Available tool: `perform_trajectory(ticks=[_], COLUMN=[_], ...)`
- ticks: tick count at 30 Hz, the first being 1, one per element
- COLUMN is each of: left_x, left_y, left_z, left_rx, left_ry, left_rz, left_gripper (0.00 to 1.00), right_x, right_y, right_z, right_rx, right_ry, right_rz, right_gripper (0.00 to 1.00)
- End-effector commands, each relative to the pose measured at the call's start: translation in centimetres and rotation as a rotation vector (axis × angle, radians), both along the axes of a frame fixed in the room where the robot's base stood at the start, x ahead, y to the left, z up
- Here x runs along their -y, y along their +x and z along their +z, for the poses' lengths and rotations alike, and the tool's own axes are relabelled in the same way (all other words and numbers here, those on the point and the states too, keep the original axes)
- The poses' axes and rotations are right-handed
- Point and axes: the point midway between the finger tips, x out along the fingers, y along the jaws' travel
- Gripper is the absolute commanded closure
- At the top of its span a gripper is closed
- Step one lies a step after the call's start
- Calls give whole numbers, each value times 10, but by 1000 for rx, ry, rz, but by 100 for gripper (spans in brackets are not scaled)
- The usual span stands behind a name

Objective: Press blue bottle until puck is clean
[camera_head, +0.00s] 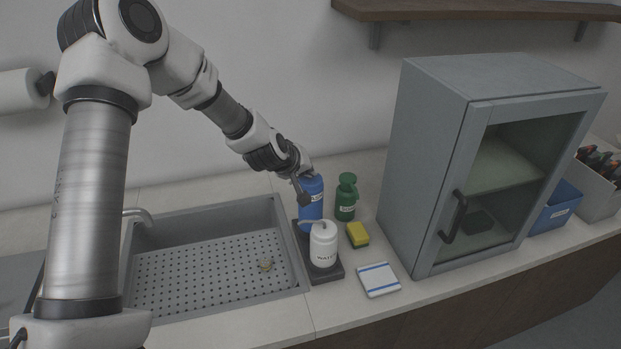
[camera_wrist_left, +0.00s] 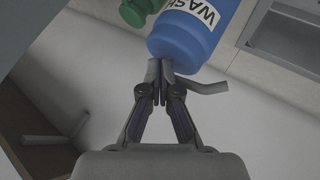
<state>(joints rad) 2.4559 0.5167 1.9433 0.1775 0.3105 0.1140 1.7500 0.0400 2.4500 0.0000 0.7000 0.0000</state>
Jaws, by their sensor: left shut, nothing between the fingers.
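The blue bottle (camera_head: 311,205) stands on a dark tray (camera_head: 331,274) beside the sink. In the left wrist view the blue bottle (camera_wrist_left: 192,36) carries a label reading "WASH". My left gripper (camera_head: 303,189) is at the top of the blue bottle, its fingers closed together with nothing between them. In the left wrist view the closed fingertips (camera_wrist_left: 160,82) are at the bottle's top, next to its grey spout; I cannot tell whether they touch. A small puck (camera_head: 265,266) lies on the perforated floor of the sink (camera_head: 200,280). My right gripper is not in view.
A white bottle (camera_head: 323,245) stands in front of the blue one on the same tray. A green bottle (camera_head: 346,197), a yellow sponge (camera_head: 357,235) and a white-and-blue cloth (camera_head: 378,280) are to the right. A grey cabinet (camera_head: 440,170) with a glass door stands further right.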

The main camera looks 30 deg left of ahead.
Motion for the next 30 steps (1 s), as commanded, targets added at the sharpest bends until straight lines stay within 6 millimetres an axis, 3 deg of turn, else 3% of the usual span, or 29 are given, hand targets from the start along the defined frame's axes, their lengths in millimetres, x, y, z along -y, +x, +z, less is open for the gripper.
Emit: perform_trajectory(ticks=[14, 24, 30], left_x=[0, 0, 0], left_y=[0, 0, 0], left_z=[-3, 15, 15], left_rx=[-2, -1, -1], left_ry=[-1, 0, -1], left_rz=[-1, 0, -1], left_gripper=[100, 100, 100], right_x=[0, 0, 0], right_y=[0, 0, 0], right_z=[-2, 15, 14], right_rx=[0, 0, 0], right_ry=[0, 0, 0], right_rz=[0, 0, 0], right_gripper=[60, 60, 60])
